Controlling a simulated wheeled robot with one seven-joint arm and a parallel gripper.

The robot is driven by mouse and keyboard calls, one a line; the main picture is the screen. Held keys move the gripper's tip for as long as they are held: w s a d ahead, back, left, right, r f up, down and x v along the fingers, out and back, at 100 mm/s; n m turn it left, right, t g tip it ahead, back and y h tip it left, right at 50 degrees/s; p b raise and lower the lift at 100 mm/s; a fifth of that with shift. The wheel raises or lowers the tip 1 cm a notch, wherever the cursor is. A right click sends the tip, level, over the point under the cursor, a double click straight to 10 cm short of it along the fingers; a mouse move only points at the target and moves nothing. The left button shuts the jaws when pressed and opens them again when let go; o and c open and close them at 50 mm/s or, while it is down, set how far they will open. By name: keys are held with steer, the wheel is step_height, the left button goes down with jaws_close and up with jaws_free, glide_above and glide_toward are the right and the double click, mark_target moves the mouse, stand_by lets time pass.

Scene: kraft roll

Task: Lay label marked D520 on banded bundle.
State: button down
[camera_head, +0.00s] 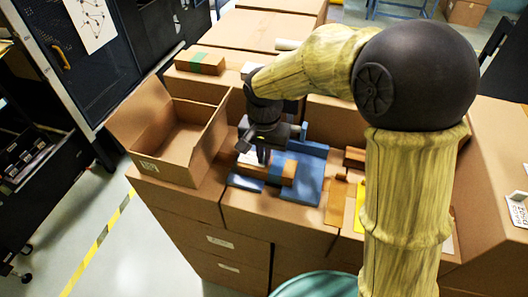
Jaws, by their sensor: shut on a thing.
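My gripper (262,157) points down over the box tops in the middle of the view and is shut on a small white label (247,158), whose print is too small to read. Just under and to the right of it lies a brown bundle (288,172) with a teal band around it. The label is at the bundle's left end; I cannot tell whether it touches the bundle. A second brown bundle with a green band (207,60) lies farther back on the left. My gripper hides part of the near bundle.
Blue pieces (305,182) lie beside the near bundle. An open, empty-looking cardboard box (178,137) stands to the left. Brown strips (337,203) and a yellow item (360,205) lie to the right. A large carton (497,150) stands at the far right.

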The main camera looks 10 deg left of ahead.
steer(key=shift+f, duration=0.15)
steer(key=c, duration=1.6)
jaws_free()
steer(key=shift+w+a+r, duration=0.1)
steer(key=shift+r, duration=0.4)
step_height(320, 180, up, 11)
steer(key=shift+r+b, duration=0.2)
steer(key=shift+b, duration=0.85)
